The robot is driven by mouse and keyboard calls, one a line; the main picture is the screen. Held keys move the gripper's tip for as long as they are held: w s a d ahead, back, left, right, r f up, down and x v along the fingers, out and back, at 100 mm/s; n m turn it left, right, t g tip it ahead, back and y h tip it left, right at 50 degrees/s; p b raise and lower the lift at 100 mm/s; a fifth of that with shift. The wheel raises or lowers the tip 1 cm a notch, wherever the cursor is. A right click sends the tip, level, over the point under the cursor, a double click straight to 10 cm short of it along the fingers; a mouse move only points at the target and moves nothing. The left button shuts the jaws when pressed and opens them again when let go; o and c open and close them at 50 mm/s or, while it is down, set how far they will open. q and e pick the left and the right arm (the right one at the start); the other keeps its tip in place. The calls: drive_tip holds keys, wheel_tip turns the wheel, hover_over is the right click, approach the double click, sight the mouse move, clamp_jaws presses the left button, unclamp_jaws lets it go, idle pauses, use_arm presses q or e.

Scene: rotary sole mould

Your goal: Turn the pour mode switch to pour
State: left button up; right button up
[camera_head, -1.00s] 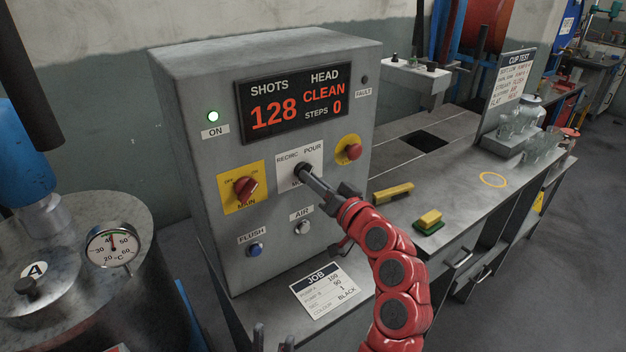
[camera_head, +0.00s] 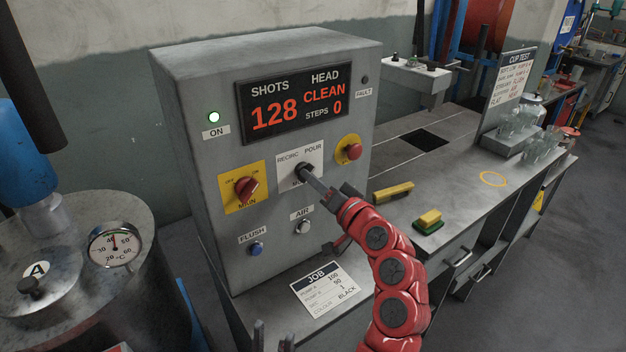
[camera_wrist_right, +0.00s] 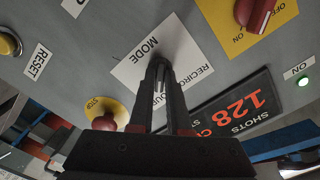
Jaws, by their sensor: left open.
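The pour mode switch sits on a white plate (camera_head: 287,152) marked RECIRC, POUR and MODE on the grey cabinet front. My right gripper (camera_head: 305,172) reaches it from the lower right. In the right wrist view the plate (camera_wrist_right: 128,72) is upside down, and my right gripper's fingers (camera_wrist_right: 160,70) are close together at its middle, shut on the switch. The fingers hide the knob, so its pointing direction cannot be told. My left gripper (camera_head: 272,338) shows only as two dark, separated fingertips at the bottom edge, open and empty. The display (camera_head: 294,103) reads HEAD CLEAN.
The red main switch (camera_head: 246,188) is left of the plate, and the red stop button (camera_head: 354,151) is close on its right. The flush button (camera_head: 256,249) and air button (camera_head: 303,227) are below. A yellow-green sponge (camera_head: 428,221) lies on the bench.

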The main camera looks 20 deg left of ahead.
drive_tip(key=o, duration=0.4)
drive_tip(key=shift+o, duration=0.2)
drive_tip(key=shift+d, duration=0.1)
drive_tip(key=p+v, duration=0.1)
drive_tip(key=v, duration=1.6)
drive_tip(key=shift+s+d+f, duration=0.1)
